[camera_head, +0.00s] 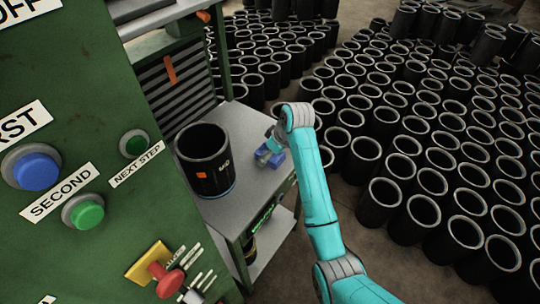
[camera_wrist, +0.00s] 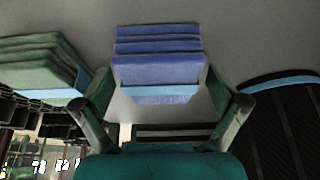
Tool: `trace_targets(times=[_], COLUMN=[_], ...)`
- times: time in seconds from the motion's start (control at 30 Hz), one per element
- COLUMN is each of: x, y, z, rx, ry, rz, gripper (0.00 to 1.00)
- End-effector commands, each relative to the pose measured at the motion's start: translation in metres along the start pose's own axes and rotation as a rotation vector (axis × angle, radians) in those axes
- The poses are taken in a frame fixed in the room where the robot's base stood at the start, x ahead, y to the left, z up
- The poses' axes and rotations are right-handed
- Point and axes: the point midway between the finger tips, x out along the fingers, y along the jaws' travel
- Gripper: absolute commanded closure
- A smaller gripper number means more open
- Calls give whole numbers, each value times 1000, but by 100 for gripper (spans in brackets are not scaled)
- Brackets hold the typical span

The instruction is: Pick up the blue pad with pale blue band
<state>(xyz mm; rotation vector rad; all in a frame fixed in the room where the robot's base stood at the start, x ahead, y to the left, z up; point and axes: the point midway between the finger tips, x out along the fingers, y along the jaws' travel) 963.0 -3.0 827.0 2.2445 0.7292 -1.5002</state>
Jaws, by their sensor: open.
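The blue pad with its pale blue band (camera_wrist: 160,92) lies on the grey table, centred ahead of my gripper in the wrist view. It looks like a folded stack of several layers, with the band along the edge nearest me. My gripper (camera_wrist: 160,100) is open, one finger to the left and one to the right of the pad's near end. I cannot tell whether either finger touches it. In the head view, part of the blue pad (camera_head: 277,159) shows on the table beside my gripper (camera_head: 266,151); my arm hides some of it.
A stack of green pads (camera_wrist: 40,62) lies to the left in the wrist view. A large black sleeve (camera_head: 205,165) stands on the grey table (camera_head: 262,195), left of my gripper. A green control panel (camera_head: 90,130) rises at left. Many black sleeves (camera_head: 400,165) fill the floor at right.

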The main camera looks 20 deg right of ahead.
Motion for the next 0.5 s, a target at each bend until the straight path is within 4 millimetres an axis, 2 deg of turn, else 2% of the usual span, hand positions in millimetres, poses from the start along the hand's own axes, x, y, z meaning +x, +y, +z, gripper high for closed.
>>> trace_targets(times=[0.03,0.07,0.3,0.37,0.4,0.5], x=[0,0,0,0,0,0], y=[0,0,0,0,0,0], z=[0,0,0,0,0,0], rx=[0,0,0,0,0,0], ry=[0,0,0,0,0,0], rz=[0,0,0,0,0,0], gripper=[3,8,67,67,73,73])
